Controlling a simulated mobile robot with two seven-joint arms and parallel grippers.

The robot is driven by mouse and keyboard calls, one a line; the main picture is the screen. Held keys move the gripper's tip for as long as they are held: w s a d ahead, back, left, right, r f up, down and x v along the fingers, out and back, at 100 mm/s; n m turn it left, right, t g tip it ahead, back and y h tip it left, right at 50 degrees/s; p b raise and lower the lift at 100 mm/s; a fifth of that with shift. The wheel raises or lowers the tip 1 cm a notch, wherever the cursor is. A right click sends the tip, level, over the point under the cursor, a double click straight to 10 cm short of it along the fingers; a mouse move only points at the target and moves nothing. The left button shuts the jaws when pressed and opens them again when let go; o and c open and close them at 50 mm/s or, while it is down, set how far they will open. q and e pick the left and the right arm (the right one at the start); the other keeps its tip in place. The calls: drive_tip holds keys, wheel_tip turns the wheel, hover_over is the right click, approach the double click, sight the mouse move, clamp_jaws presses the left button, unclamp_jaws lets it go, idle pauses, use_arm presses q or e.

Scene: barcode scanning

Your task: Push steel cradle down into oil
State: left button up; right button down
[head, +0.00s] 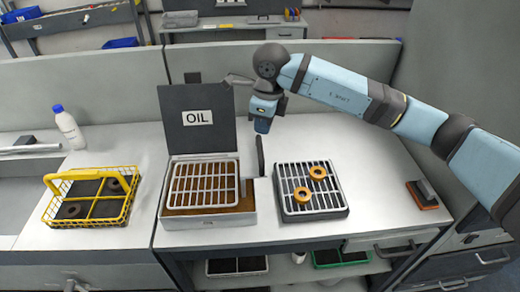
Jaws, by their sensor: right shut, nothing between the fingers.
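The steel cradle (203,167) is a light metal grid over the brown oil in the open oil box (205,222). Brown shows between its bars and along the front edge; how deep it sits I cannot tell. The box's dark lid (197,146) stands upright behind, with an OIL label. My right gripper (263,128) is shut and empty, pointing down behind and right of the cradle. It appears above a dark upright piece (260,154) at the box's right side; contact is unclear. My left gripper is out of view.
A dark tray with a metal grid (330,208) holds two orange-brown rings (302,194) to the right. A yellow wire basket (47,217) with dark rings and a white bottle (69,128) are at left. A small dark-and-orange block (422,195) lies far right. The bench is clear behind the tray.

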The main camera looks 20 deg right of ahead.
sight(260, 147)
drive_tip(key=shift+w+a+f+b, duration=0.1)
drive_tip(key=shift+f+b, duration=0.3)
drive_tip(key=shift+f, duration=0.9)
drive_tip(key=shift+w+a+f+b, duration=0.1)
drive_tip(key=shift+f+b, duration=0.3)
drive_tip(key=shift+f, duration=1)
wheel_tip(260, 147, down, 6)
drive_tip(key=b, duration=0.4)
drive_tip(key=shift+r+b, duration=0.25)
drive_tip(key=shift+b, duration=0.05)
drive_tip(key=shift+r, duration=0.1)
drive_tip(key=shift+s+d+r, duration=0.3)
drive_tip(key=shift+s+d, duration=0.15)
drive_tip(key=shift+d, duration=0.2)
drive_tip(key=shift+s+d+r, duration=0.25)
drive_tip(key=shift+s+d, duration=0.2)
drive_tip(key=shift+d, duration=0.15)
